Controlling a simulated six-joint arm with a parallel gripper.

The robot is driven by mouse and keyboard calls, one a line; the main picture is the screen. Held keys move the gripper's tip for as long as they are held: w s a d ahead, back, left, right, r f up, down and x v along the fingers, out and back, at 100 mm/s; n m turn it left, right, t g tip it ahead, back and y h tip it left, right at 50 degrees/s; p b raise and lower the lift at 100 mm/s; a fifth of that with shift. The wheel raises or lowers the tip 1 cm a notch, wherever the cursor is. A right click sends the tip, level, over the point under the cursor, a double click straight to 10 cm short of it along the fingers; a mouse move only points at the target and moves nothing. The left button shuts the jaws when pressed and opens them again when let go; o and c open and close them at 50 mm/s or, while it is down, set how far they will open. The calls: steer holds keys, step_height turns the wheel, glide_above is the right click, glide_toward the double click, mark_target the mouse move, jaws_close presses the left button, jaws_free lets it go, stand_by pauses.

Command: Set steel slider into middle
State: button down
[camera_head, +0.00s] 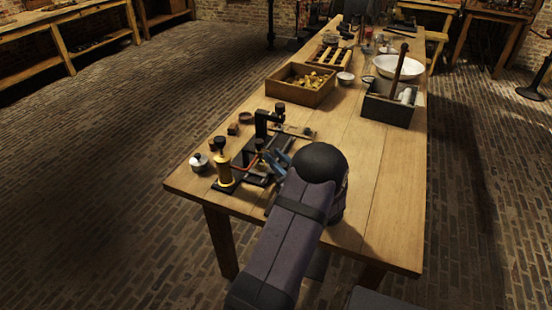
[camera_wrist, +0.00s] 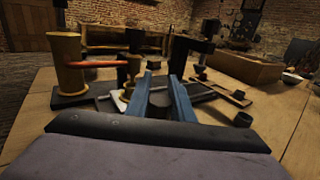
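The apparatus has a dark base (camera_wrist: 70,100) at the front left of the bench. A brass column (camera_wrist: 68,62) and a red bar (camera_wrist: 100,64) stand out on its left in the wrist view. My gripper (camera_wrist: 159,76) is over this base, its two blue fingers apart. A dark round knob (camera_wrist: 158,104) shows in the gap between them; I cannot tell whether they touch it. A pale steel strip (camera_wrist: 118,100) lies left of the fingers, partly hidden, and I cannot tell if it is the slider. In the head view my gripper (camera_head: 277,160) is partly covered by my arm.
A wooden box of brass parts (camera_head: 300,88) and a dark crate (camera_head: 388,106) stand further back on the bench (camera_head: 365,190). A small lidded pot (camera_head: 199,162) sits left of the apparatus. The bench's right front is clear.

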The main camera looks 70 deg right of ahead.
steer(key=d+b, duration=0.3)
steer(key=d, duration=0.4)
steer(key=shift+f+b, duration=0.15)
steer(key=shift+b, duration=0.2)
steer(key=shift+d, duration=0.55)
steer(key=c, duration=1.8)
jaws_free()
steer(key=shift+b+v, duration=0.45)
steer(key=shift+v, duration=3.25)
